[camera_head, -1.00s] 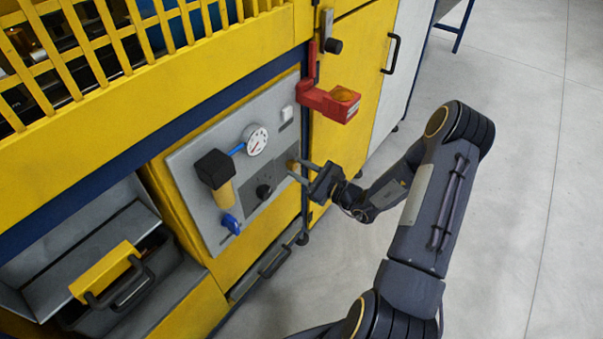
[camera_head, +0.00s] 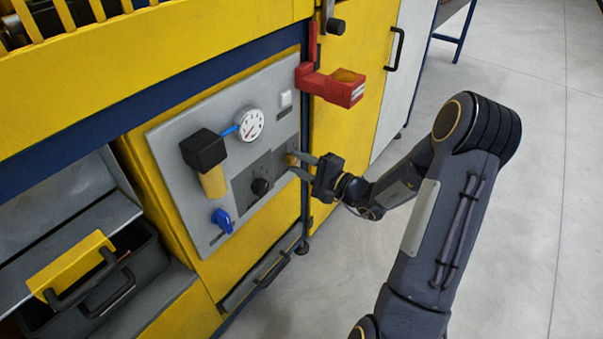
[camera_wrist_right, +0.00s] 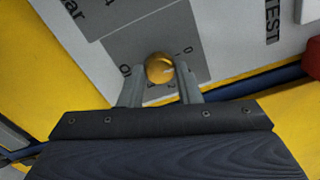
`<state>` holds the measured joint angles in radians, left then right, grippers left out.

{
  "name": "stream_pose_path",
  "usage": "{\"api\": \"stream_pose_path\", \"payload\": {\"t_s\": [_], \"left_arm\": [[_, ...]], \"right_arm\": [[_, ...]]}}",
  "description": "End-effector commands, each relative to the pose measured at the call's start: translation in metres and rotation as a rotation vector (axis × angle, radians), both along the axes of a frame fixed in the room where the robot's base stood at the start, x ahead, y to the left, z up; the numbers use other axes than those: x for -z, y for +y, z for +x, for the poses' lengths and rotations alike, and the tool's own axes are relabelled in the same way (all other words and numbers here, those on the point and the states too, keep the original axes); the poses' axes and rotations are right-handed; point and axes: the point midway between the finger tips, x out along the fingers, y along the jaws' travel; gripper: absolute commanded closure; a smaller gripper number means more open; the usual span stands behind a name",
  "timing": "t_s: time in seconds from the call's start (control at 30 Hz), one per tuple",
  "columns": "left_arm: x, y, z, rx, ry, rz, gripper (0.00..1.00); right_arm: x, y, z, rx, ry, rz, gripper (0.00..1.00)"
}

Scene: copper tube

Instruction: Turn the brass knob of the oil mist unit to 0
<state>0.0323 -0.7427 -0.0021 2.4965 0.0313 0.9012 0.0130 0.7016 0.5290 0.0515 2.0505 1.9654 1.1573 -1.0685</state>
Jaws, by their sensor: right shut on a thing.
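The brass knob (camera_wrist_right: 159,68) sits on a dark grey plate (camera_wrist_right: 120,48) of the light grey panel (camera_head: 172,140). In the right wrist view the fingers of my right gripper (camera_wrist_right: 160,80) stand on both sides of the knob and are shut on it. A "0" mark shows at the knob's upper right; its pointer is too small to read surely. In the head view my right gripper (camera_head: 300,165) reaches the panel from the right, and its fingers partly hide the knob (camera_head: 291,159). My left gripper is not in view.
Left of the knob are a black knob (camera_head: 261,187), a round gauge (camera_head: 249,124), a black-and-yellow filter unit (camera_head: 207,160) and a blue valve handle (camera_head: 222,220). A red bracket (camera_head: 330,84) juts out above my right gripper. Open floor lies to the right.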

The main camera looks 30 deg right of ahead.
Motion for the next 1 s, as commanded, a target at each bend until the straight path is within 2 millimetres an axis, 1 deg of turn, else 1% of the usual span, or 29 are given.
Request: {"api": "stream_pose_path", "payload": {"t_s": [0.03, 0.3, 0.83, 0.87, 1.0], "left_arm": [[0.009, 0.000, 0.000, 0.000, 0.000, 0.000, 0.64], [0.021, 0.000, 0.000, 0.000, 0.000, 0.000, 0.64], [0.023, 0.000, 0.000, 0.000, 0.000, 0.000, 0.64], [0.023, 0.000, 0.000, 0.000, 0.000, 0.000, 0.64], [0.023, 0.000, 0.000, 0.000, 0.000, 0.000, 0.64]], "right_arm": [[0.005, 0.000, -0.001, 0.000, -0.008, -0.026, 0.92], [0.003, 0.000, -0.001, 0.000, -0.042, -0.109, 0.93], [0.001, 0.000, -0.001, 0.000, -0.050, -0.131, 0.92], [0.001, 0.000, -0.001, 0.000, -0.050, -0.131, 0.68], [0.001, 0.000, -0.001, 0.000, -0.050, -0.130, 0.50]]}}
